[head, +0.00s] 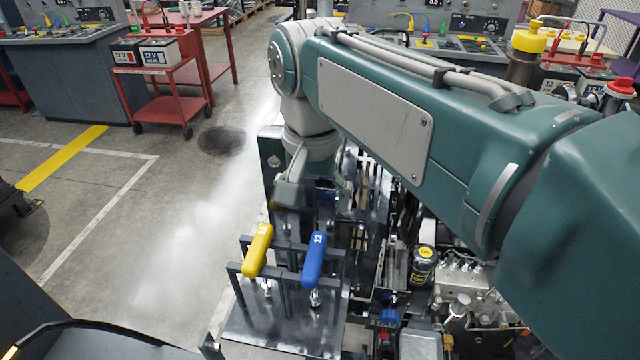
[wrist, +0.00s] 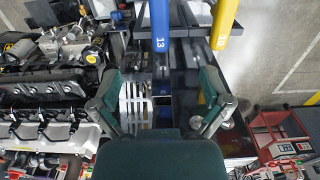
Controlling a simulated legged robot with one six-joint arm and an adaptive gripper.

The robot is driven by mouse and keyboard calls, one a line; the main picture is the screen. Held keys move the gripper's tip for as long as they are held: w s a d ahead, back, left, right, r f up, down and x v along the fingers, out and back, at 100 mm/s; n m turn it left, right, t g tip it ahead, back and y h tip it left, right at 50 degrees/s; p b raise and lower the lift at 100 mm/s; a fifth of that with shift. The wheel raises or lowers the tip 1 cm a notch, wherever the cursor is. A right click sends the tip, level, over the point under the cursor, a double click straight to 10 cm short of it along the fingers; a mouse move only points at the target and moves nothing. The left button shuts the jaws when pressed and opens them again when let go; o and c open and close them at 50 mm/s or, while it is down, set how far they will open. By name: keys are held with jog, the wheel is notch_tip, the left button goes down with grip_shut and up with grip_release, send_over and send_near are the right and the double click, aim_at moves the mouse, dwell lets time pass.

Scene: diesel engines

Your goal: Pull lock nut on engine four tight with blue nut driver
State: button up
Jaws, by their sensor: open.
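The blue nut driver (head: 315,260), marked 13, stands handle-up in a dark metal rack (head: 285,325) at the lower middle of the head view. In the wrist view the blue driver (wrist: 160,25) is at the top, ahead of my gripper. My gripper (wrist: 162,85) is open and empty, its two fingers spread apart with the blue driver beyond the gap. In the head view my gripper (head: 292,182) is behind the rack and partly hidden by my wrist. An engine (wrist: 50,95) lies left in the wrist view. I cannot make out the lock nut or which engine is four.
A yellow driver (head: 257,250) stands in the rack just left of the blue one. Engine parts (head: 460,285) crowd the right side under my arm. A red cart (head: 165,75) with batteries stands at the back left. The floor (head: 130,220) left of the rack is open.

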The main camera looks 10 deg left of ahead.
aim_at(315, 254)
jog(key=shift+s+a+f, duration=0.15)
jog(key=shift+f, duration=5.35)
jog(key=shift+r, duration=0.15)
jog(key=shift+d, duration=0.2)
grip_shut()
